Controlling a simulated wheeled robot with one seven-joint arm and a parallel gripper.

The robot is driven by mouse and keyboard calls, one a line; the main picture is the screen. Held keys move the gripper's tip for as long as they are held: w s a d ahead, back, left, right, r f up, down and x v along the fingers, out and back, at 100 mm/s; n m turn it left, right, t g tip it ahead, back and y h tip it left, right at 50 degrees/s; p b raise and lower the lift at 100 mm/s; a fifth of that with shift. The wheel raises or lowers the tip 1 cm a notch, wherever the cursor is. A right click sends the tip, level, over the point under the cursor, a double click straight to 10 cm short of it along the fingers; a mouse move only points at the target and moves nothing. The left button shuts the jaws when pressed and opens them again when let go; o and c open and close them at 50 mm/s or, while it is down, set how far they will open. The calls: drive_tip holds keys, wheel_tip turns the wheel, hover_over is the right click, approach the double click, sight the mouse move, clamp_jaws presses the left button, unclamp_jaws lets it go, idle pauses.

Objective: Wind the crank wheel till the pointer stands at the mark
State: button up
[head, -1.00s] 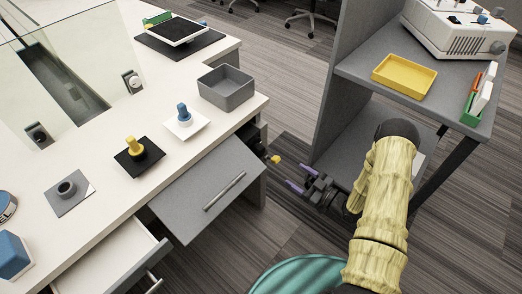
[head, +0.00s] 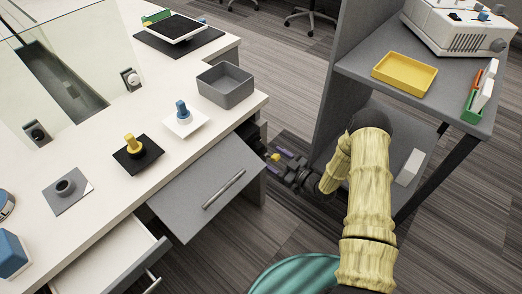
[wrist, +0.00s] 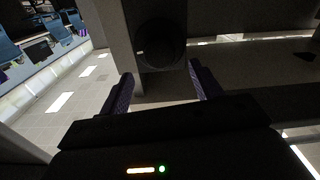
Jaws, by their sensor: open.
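The crank wheel is a dark assembly (head: 254,134) on the right end of the white desk, below its top, mostly hidden by the open drawer. In the wrist view my gripper (wrist: 160,70) is open with nothing visibly held, and a dark round disc (wrist: 160,43), likely the wheel, lies ahead between the fingertips. I cannot make out the pointer or mark.
The open grey drawer front (head: 209,188) juts out left of my gripper. A grey shelf unit (head: 345,85) with a yellow tray (head: 404,73) stands to the right. The gap between is narrow. A teal round seat (head: 296,274) stands in front.

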sight(262, 150)
drive_tip(key=x, duration=0.7)
drive_tip(key=c, duration=1)
